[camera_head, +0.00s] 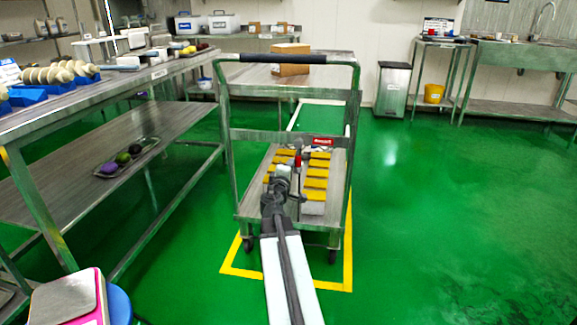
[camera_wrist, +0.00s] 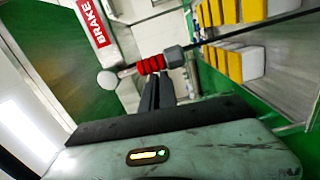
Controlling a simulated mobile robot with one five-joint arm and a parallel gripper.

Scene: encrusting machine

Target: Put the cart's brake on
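The cart (camera_head: 240,135) is a grey metal trolley with a dark-topped push handle, standing in the middle of the head view. A red BRAKE label (camera_head: 322,141) is on its crossbar and also shows in the wrist view (camera_wrist: 90,20). The brake lever has a red grip (camera_wrist: 151,65), a pale ball knob (camera_wrist: 107,80) and a grey block on a thin rod; its red part shows in the head view (camera_head: 298,160). My gripper (camera_wrist: 158,82) has its dark fingers close together, tips just beside the red grip. Nothing shows between them; whether they touch the lever is unclear.
Yellow-topped white blocks (camera_head: 316,183) stand on the cart's deck. A yellow floor outline (camera_head: 348,240) surrounds the cart. Green floor at right is clear.

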